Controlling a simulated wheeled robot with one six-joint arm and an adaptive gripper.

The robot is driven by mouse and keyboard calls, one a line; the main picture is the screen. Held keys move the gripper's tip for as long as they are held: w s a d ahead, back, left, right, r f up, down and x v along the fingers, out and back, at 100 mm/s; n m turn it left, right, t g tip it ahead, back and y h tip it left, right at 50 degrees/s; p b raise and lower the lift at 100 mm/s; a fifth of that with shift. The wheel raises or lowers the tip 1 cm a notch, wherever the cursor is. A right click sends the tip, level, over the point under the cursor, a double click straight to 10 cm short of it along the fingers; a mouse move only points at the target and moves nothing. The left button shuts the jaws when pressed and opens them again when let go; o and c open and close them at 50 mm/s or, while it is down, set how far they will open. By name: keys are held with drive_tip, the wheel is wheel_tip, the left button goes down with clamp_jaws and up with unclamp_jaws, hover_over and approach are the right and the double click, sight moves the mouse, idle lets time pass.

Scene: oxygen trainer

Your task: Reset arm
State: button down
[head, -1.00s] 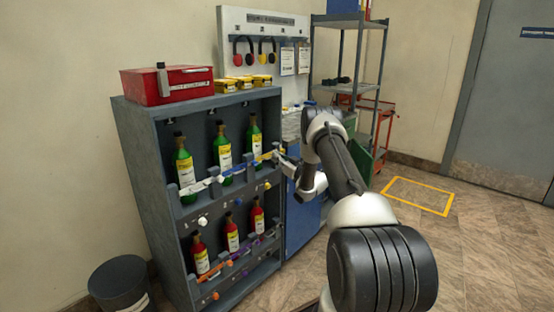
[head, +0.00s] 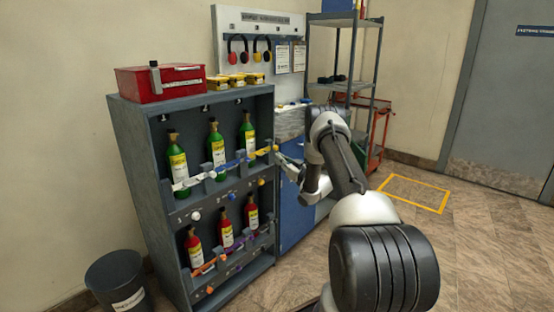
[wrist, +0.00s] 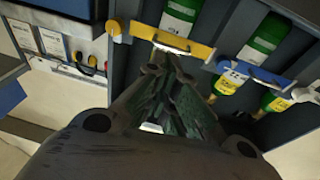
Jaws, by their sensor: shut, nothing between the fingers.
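My arm reaches forward from the lower right in the head view. My gripper (head: 279,159) is shut and empty at the right side of the grey rack (head: 146,190), close to the yellow bar (head: 262,153) across the upper shelf. In the wrist view my gripper (wrist: 163,62) has its fingers together, with the yellow bar (wrist: 172,40) just past the tips. I cannot tell whether they touch. Green bottles (head: 217,150) stand behind white, blue and yellow bars on the upper shelf.
Red bottles (head: 226,228) stand on the lower shelf behind orange and purple bars. A red toolbox (head: 160,84) and yellow boxes sit on top. A blue cabinet (head: 296,218) stands right of the rack, a bin (head: 117,281) at the lower left. Floor is clear on the right.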

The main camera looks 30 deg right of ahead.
drive_tip(key=d+v, duration=0.1)
drive_tip(key=v, duration=0.6)
drive_tip(key=s+d+f+m+g+h, duration=0.1)
drive_tip(key=s+d+f+g+h, duration=0.15)
drive_tip(key=f, duration=0.55)
drive_tip(key=s+d+f+m+g+h, duration=0.1)
drive_tip(key=s+f+g+h, duration=0.1)
drive_tip(key=f+g, duration=0.35)
drive_tip(key=s+d+m+g+h, duration=0.1)
drive_tip(key=s+m+g+h, duration=0.3)
drive_tip(key=s, duration=0.6)
drive_tip(key=s+a+r+n+g+y, duration=0.1)
drive_tip(key=s+a+r, duration=0.7)
drive_tip(key=s+r, duration=0.3)
drive_tip(key=s+a+r+n+g+y, duration=0.1)
drive_tip(key=s+a+r, duration=0.8)
drive_tip(key=r, duration=0.7)
drive_tip(key=s+a+r+g+y, duration=0.1)
drive_tip(key=s+a+r, duration=0.8)
drive_tip(key=s+r, duration=0.5)
drive_tip(key=shift+s+n, duration=0.4)
drive_tip(key=shift+s, duration=0.1)
